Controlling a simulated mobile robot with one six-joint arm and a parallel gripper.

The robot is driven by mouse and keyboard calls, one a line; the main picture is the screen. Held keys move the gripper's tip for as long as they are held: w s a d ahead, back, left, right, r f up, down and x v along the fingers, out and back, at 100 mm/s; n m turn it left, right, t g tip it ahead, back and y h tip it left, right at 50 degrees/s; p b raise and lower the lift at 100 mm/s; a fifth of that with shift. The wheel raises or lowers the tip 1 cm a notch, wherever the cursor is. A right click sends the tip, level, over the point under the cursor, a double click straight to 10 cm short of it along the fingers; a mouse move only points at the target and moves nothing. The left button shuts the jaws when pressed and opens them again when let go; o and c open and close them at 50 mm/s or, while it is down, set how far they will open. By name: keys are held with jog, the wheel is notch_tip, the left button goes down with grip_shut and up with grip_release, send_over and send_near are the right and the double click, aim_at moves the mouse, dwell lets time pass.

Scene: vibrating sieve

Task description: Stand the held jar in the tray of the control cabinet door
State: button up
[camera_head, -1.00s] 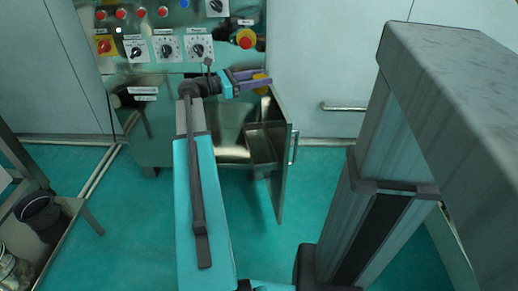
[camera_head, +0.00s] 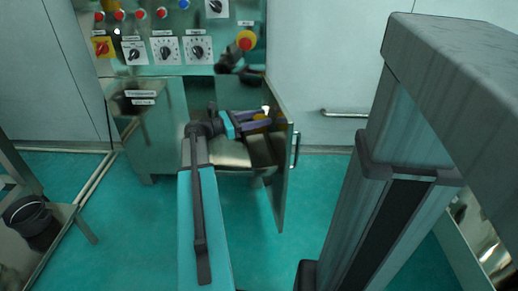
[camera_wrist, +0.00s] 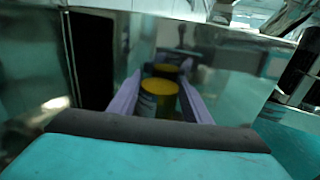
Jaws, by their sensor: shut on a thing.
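My gripper (camera_head: 262,122) has purple fingers and is shut on a jar with a yellow lid (camera_head: 260,123). In the wrist view the jar (camera_wrist: 157,102) stands between the fingers (camera_wrist: 160,85), with its yellow lid up and a bluish-grey body. A second yellow-topped shape behind it looks like its reflection in the shiny metal. The control cabinet door (camera_head: 280,190) stands open at the right. Its metal tray (camera_head: 259,152) is on the door's inner side, below my gripper and partly hidden by it. I cannot tell the gap between jar and tray.
The control panel (camera_head: 180,45) with knobs and buttons is above the cabinet opening. A door handle (camera_head: 297,150) sticks out at the right. A black bucket (camera_head: 28,215) stands on a rack at the left. The green floor in front is clear.

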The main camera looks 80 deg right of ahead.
notch_tip(320, 180, down, 6)
jog(key=shift+b, duration=0.95)
jog(key=shift+f+b, duration=1.2)
jog(key=shift+f, duration=1.65)
jog(key=o, duration=1.2)
jog(key=shift+f, duration=0.1)
